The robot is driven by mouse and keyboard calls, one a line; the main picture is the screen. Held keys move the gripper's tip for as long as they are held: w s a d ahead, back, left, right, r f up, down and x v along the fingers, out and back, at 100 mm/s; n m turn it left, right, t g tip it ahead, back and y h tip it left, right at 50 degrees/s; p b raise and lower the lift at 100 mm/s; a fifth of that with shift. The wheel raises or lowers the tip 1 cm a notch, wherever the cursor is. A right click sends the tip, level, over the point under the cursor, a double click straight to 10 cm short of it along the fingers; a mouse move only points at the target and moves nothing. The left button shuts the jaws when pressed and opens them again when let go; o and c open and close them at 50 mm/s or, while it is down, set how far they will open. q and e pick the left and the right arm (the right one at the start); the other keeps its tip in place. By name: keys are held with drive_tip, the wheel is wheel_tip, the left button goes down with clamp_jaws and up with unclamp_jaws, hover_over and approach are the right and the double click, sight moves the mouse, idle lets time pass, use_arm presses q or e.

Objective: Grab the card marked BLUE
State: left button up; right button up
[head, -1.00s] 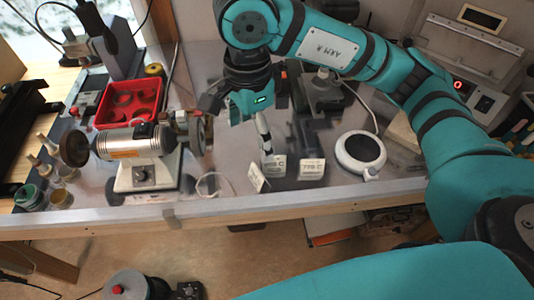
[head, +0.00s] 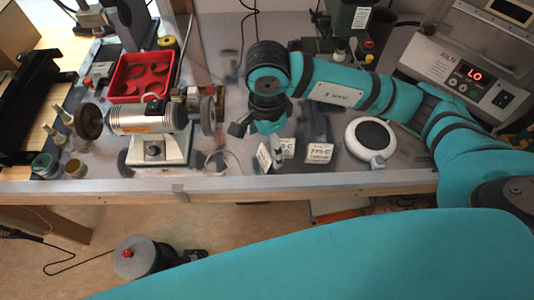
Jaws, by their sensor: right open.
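Three small white cards stand near the front edge of the bench. The left card (head: 264,157) is turned at an angle, and I cannot read any marking on it. The middle card (head: 288,150) and the right card (head: 319,153) face me with dark print ending in what looks like a C. No word BLUE is legible on any of them. My right gripper (head: 262,138) points down, open, just above and behind the left and middle cards. It does not clearly touch either. My left gripper is out of view.
A bench polisher (head: 150,122) stands left of the cards, with a red tray (head: 142,77) behind it. A round white device (head: 370,139) stands right of the cards. The bench's front edge (head: 220,190) runs close before the cards. A dark tool stand lies behind them.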

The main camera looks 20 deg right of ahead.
sight(267, 152)
drive_tip(key=shift+s+f+p, duration=0.1)
drive_tip(key=shift+f+p, duration=0.2)
drive_tip(key=shift+f, duration=0.05)
wheel_tip(267, 152, down, 4)
drive_tip(key=shift+s+r+p, duration=0.1)
drive_tip(key=shift+r+p, duration=0.05)
drive_tip(key=shift+p, duration=0.65)
drive_tip(key=shift+f, duration=0.3)
drive_tip(key=shift+a+f, duration=0.1)
drive_tip(key=shift+f, duration=0.05)
drive_tip(key=c, duration=0.8)
